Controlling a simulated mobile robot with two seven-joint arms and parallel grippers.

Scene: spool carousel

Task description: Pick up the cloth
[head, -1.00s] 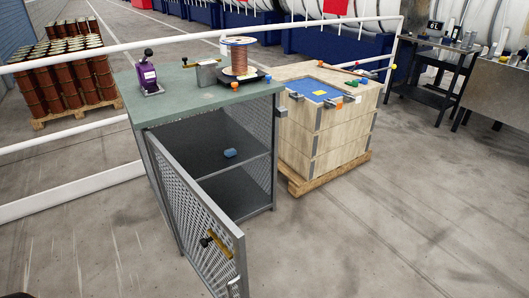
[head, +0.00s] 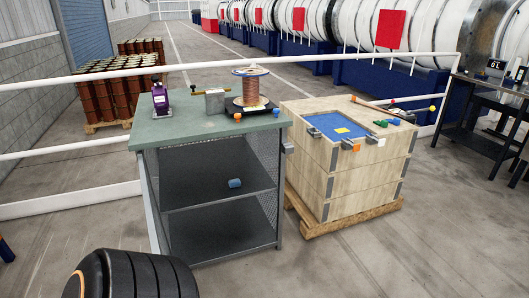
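Neither of my grippers is in view. A black ribbed part of my arm shows at the bottom left, well in front of the cabinet.
A copper-wire spool (head: 250,88), a purple device (head: 160,97) and a grey metal block (head: 215,101) stand on the cabinet's green top. The crate sits on a pallet (head: 345,215) to the right. A white rail (head: 90,145) runs behind. Floor in front is clear.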

